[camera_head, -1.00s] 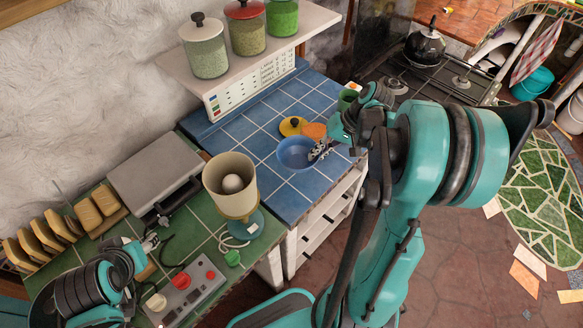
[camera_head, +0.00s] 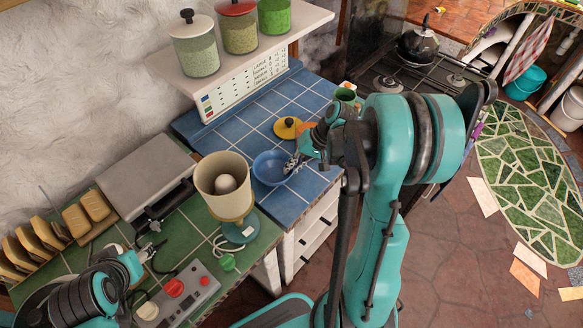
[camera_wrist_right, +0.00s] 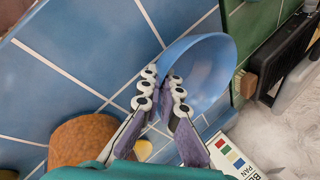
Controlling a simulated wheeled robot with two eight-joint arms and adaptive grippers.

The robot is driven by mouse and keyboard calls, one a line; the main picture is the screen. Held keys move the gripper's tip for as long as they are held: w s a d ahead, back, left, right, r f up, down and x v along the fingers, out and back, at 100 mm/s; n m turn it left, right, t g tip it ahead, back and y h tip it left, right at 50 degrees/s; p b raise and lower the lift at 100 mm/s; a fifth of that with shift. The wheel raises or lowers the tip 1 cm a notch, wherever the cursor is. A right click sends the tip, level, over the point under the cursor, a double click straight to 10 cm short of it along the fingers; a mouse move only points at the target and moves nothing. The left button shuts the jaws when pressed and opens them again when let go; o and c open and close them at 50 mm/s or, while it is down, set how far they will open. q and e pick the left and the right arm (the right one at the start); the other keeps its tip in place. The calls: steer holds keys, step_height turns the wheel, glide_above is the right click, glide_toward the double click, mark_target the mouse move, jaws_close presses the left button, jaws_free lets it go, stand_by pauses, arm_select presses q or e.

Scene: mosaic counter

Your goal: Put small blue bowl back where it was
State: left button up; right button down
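The small blue bowl (camera_head: 268,171) is over the blue-tiled counter (camera_head: 296,196), near its left end beside the green-tiled part. My right gripper (camera_head: 294,164) is at the bowl's right side. In the right wrist view the two fingers (camera_wrist_right: 162,84) are close together with the rim of the blue bowl (camera_wrist_right: 205,62) between them, so the gripper is shut on it. I cannot tell whether the bowl touches the tiles. My left gripper (camera_head: 150,250) is low at the left, over the green counter; its opening is too small to make out.
A cream blender-like container (camera_head: 222,180) stands just left of the bowl. A yellow lid (camera_head: 288,128) and an orange item (camera_head: 308,128) lie behind it, with a green cup (camera_head: 345,95) further right. A shelf with jars (camera_head: 240,34) hangs above. Blue tiles in front are clear.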

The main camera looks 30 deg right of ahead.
steer(key=shift+f, duration=0.2)
steer(key=c, duration=1.7)
jaws_free()
steer(key=shift+r, duration=0.1)
steer(key=shift+r, duration=0.2)
steer(key=p+v, duration=0.3)
steer(key=v, duration=0.9)
steer(key=s+a+r+n+t+h, duration=0.1)
steer(key=s+a+h, duration=0.1)
steer(key=a, duration=0.3)
steer(key=s+a+r+n+t+h, duration=0.1)
steer(key=s+a+r+n+t, duration=0.1)
steer(key=a, duration=0.3)
steer(key=s+a+r+n+t+h, duration=0.1)
steer(key=s+a+n+h, duration=0.1)
steer(key=s+a, duration=0.2)
steer(key=shift+s+a+r+h, duration=0.3)
steer(key=shift+a, duration=0.4)
